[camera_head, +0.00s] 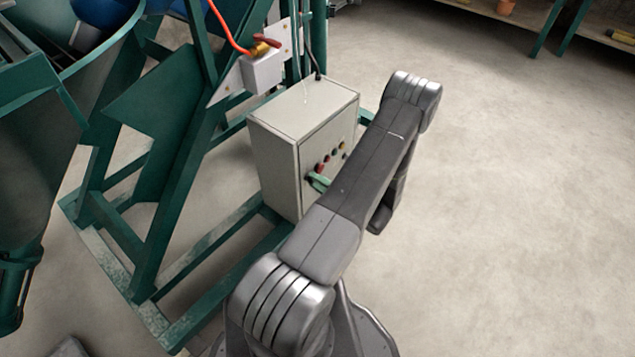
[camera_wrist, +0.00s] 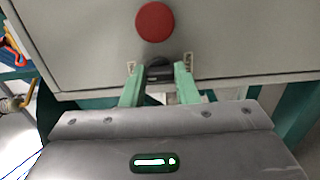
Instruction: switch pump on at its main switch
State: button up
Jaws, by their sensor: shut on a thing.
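The pump's control cabinet (camera_head: 302,135) is a pale grey box on the green frame, with a row of coloured buttons and lamps on its front. In the wrist view its front panel (camera_wrist: 75,45) fills the upper part. A dark knob, the main switch (camera_wrist: 159,70), sits low on that panel, below a round red button (camera_wrist: 156,22). The green fingers of my gripper (camera_wrist: 157,82) are shut on the knob, one on each side. In the head view a green finger (camera_head: 318,182) shows at the cabinet front; my arm hides the switch. The knob's exact turn position is hard to tell.
The green steel frame (camera_head: 170,190) stands left of and under the cabinet. A small box with a red-handled valve (camera_head: 265,65) and an orange hose (camera_head: 226,25) is above it. Pale floor (camera_head: 520,200) to the right is clear. A shelf (camera_head: 590,35) stands far right.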

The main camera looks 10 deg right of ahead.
jog(key=o, duration=0.7)
jog(key=p+v, duration=0.1)
jog(key=v, duration=1.3)
jog(key=shift+p, duration=0.4)
jog(key=shift+w+a, duration=0.1)
jog(key=shift+w, duration=0.05)
jog(key=b+x, duration=0.1)
jog(key=x, duration=1.2)
jog(key=shift+w+a+b, duration=0.2)
jog(key=shift+w+b, duration=0.05)
jog(key=shift+b, duration=0.15)
